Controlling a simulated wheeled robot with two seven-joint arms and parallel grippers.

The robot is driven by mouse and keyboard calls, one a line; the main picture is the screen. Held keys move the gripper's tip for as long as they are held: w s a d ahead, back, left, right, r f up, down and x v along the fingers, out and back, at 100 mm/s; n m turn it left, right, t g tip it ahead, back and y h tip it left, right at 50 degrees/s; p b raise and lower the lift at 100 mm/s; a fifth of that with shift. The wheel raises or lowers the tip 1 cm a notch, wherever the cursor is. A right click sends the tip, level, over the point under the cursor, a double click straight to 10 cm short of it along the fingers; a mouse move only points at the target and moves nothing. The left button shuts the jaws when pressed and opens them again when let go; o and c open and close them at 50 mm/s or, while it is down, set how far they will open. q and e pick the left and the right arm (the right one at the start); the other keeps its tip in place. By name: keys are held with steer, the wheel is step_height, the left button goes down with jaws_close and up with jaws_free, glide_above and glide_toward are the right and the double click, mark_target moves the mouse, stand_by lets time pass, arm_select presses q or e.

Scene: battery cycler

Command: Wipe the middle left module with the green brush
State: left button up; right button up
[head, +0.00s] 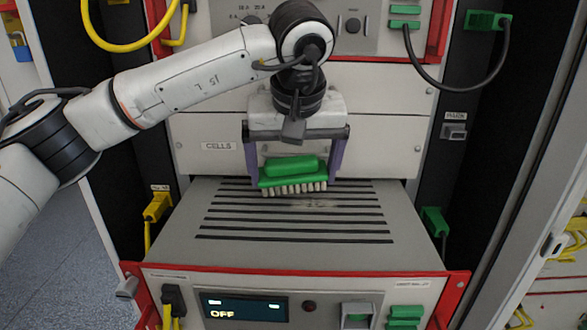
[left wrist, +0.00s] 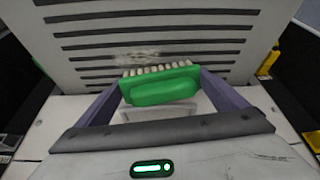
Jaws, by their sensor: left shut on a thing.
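The green brush (head: 292,173) has pale bristles that face down toward the vented top of a pulled-out grey module (head: 290,253). My left gripper (head: 293,180) is shut on the brush, with a purple finger at each end of it. The brush also shows in the left wrist view (left wrist: 160,87), between the fingers of my left gripper (left wrist: 158,85). A greyish dusty smudge (head: 322,203) lies on the slats just in front of the bristles. I cannot tell whether the bristles touch the top. My right gripper is not in view.
The module's front has a red frame, a display (head: 243,306) reading OFF and green connectors (head: 405,315). A drawer front labelled CELLS (head: 218,146) stands behind. Yellow (head: 157,207) and green (head: 434,220) plugs flank the module. A black cable (head: 440,88) hangs at upper right.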

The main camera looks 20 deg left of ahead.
mark_target(313, 166)
arm_select(q)
steer(key=shift+f+b, duration=0.4)
steer(key=shift+f, duration=0.4)
steer(key=shift+d+r, duration=0.1)
steer(key=shift+w+d+p, duration=0.1)
steer(key=shift+d+p, duration=0.15)
steer(key=shift+p, duration=0.1)
steer(key=shift+w+d+r+p, duration=0.15)
steer(key=shift+d+p, duration=0.2)
steer(key=shift+d, duration=0.2)
steer(key=shift+w+d+p, duration=0.15)
steer(key=shift+d+p, duration=0.2)
steer(key=shift+d, duration=0.2)
steer(key=shift+w+d+f+p, duration=0.1)
steer(key=shift+w+d+p, duration=0.2)
steer(key=shift+d, duration=0.35)
steer(key=shift+w+d+f+p, duration=0.1)
steer(key=shift+d+p, duration=0.25)
steer(key=shift+d, duration=0.35)
steer(key=shift+w+d+p, duration=0.2)
steer(key=shift+d+p, duration=0.15)
steer(key=shift+d, duration=0.3)
